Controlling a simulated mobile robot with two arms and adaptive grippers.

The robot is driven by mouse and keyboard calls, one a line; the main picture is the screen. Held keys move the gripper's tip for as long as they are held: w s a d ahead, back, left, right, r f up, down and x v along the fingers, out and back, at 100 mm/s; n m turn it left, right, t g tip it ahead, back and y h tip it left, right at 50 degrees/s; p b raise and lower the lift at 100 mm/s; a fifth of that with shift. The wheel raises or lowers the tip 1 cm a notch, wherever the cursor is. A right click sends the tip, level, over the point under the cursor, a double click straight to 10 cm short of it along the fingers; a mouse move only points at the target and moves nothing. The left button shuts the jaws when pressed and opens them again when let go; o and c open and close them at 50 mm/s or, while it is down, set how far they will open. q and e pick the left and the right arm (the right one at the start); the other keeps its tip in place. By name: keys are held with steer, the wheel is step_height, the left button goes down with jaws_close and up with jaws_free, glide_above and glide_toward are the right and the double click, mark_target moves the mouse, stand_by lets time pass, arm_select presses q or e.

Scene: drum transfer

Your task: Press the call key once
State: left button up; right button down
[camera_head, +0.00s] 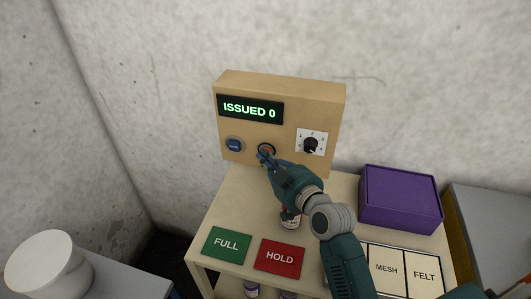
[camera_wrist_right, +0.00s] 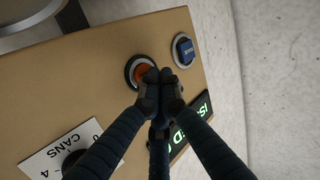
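A tan dispenser box (camera_head: 285,88) stands at the back of the table with a green-lit display (camera_head: 249,109) reading ISSUED 0. On its front are a blue key (camera_head: 235,144), an orange-red round button (camera_head: 266,149) in a dark ring, and a dial (camera_head: 311,145). The lettering on the blue key is too small to read. In the right wrist view the orange-red button (camera_wrist_right: 143,73) and blue key (camera_wrist_right: 184,49) are close together. My right gripper (camera_wrist_right: 164,76) is shut and empty, its tips at the edge of the orange-red button; contact cannot be told. My left gripper is out of view.
A small can (camera_head: 291,221) stands under my right wrist. A green FULL mat (camera_head: 227,254), a red HOLD mat (camera_head: 279,268) and white MESH and FELT panels (camera_head: 386,282) lie in front. A purple box (camera_head: 400,199) stands right. A white cylinder (camera_head: 45,262) stands far left.

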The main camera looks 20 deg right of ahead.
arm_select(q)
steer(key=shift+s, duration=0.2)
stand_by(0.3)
arm_select(e)
steer(key=shift+w, duration=0.1)
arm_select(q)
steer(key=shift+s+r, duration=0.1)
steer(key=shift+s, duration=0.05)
arm_select(e)
steer(key=shift+w+d, duration=0.25)
steer(key=shift+r, duration=0.1)
steer(key=shift+s+a+p, duration=0.15)
steer(key=shift+s+p, duration=0.1)
steer(key=shift+p, duration=0.2)
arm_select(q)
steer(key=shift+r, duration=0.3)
arm_select(e)
steer(key=shift+s, duration=0.1)
steer(key=shift+a, duration=0.1)
arm_select(q)
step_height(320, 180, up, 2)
steer(key=shift+p, duration=0.95)
arm_select(e)
steer(key=s+a, duration=0.2)
steer(key=s, duration=0.1)
steer(key=s+a, duration=0.1)
steer(key=s, duration=0.1)
steer(key=shift+a, duration=0.15)
